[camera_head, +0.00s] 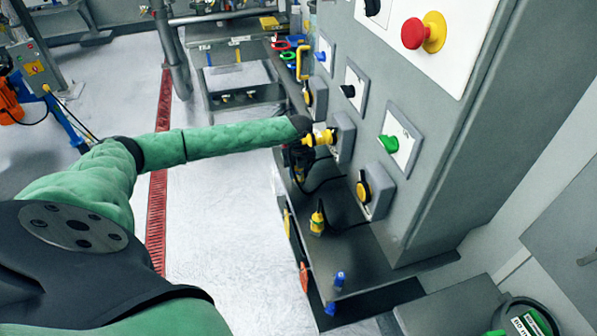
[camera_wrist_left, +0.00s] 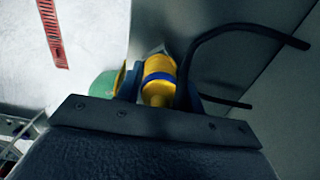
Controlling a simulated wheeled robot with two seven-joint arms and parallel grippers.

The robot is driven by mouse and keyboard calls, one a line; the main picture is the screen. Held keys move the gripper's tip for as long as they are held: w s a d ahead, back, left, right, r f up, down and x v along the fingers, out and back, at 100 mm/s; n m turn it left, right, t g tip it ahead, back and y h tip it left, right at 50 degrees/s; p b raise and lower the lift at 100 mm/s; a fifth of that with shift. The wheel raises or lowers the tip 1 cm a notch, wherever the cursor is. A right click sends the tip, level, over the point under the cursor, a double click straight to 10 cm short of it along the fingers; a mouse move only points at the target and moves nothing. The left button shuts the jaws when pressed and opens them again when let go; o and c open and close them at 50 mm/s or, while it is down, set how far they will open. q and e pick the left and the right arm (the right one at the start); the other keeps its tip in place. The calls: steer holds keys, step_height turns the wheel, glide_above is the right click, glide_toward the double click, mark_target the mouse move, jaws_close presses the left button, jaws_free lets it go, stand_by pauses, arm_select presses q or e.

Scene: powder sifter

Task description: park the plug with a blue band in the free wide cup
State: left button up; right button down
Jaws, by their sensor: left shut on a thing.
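The plug with a blue band is held in my left gripper; its yellow body and blue band show in the left wrist view (camera_wrist_left: 158,90). In the head view my left gripper (camera_head: 298,157) is beside the grey cabinet, shut on the plug. The yellow part of the plug (camera_head: 319,138) points at a grey socket box (camera_head: 344,138) on the cabinet face. I cannot tell whether it touches or sits in that socket. A black cable trails from beside the gripper. I cannot pick out the free wide cup in either view. My right gripper is not in view.
Below is a dark ledge (camera_head: 345,245) with an upright yellow plug (camera_head: 317,220) and blue pieces (camera_head: 339,280) near its front. Another socket with a yellow piece (camera_head: 364,188) is lower on the cabinet (camera_head: 440,150). Red and green rings (camera_head: 279,45) lie farther back.

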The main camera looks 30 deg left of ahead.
arm_select(q)
steer(key=shift+f, duration=0.3)
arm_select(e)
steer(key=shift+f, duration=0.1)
arm_select(q)
steer(key=o, duration=1.3)
steer(key=shift+o, duration=0.2)
steer(key=shift+r, duration=0.1)
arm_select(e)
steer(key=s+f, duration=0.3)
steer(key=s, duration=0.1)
arm_select(q)
step_height(320, 180, up, 6)
steer(key=b, duration=0.2)
steer(key=shift+w+f+b, duration=0.1)
steer(key=shift+f+b, duration=0.1)
steer(key=shift+b, duration=0.2)
steer(key=shift+r, duration=1)
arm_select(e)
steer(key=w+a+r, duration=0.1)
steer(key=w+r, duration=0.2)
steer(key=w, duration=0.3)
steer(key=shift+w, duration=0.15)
